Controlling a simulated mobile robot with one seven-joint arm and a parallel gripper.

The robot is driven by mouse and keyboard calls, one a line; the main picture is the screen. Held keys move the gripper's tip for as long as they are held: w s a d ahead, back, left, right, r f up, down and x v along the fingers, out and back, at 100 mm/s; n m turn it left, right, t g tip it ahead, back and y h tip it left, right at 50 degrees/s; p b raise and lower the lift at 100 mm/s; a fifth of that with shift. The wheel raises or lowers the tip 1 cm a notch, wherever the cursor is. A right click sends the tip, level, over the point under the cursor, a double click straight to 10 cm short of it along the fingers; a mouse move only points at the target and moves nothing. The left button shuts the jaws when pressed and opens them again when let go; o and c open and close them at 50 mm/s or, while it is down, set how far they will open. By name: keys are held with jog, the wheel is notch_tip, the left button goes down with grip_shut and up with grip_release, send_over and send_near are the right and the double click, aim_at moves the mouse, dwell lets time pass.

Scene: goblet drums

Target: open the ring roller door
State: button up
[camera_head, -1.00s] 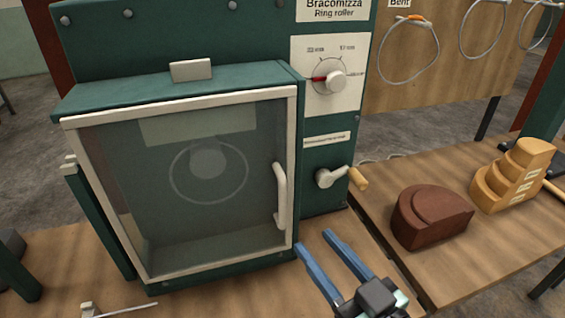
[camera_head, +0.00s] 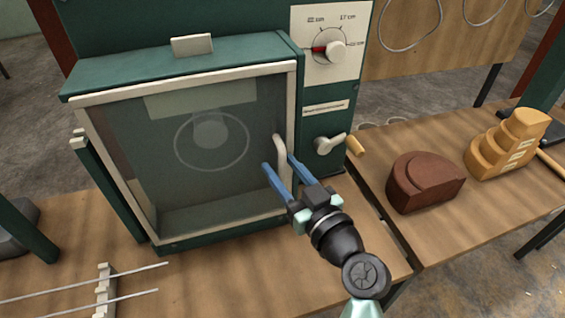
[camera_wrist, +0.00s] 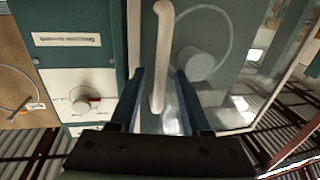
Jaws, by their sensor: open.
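The ring roller is a green machine with a glazed door (camera_head: 215,205) in a pale frame, and the door is shut. A pale vertical handle (camera_head: 279,150) stands on the door's right side. My gripper (camera_head: 277,172) is open at the handle, with its two blue fingers pointing toward the door. In the wrist view, the handle (camera_wrist: 162,60) shows between the fingers of my gripper (camera_wrist: 158,85), with space on either side. The handle's lower part is partly hidden by the fingers in the head view.
A crank (camera_head: 330,145) with a wooden grip and a dial (camera_head: 334,50) are on the panel right of the door. A brown block (camera_head: 425,182) and a stepped yellow block (camera_head: 508,145) stand on the right table. A rack with rods (camera_head: 104,290) lies at front left.

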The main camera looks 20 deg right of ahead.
jog(key=shift+w, duration=0.25)
grip_shut()
dwell(1.4)
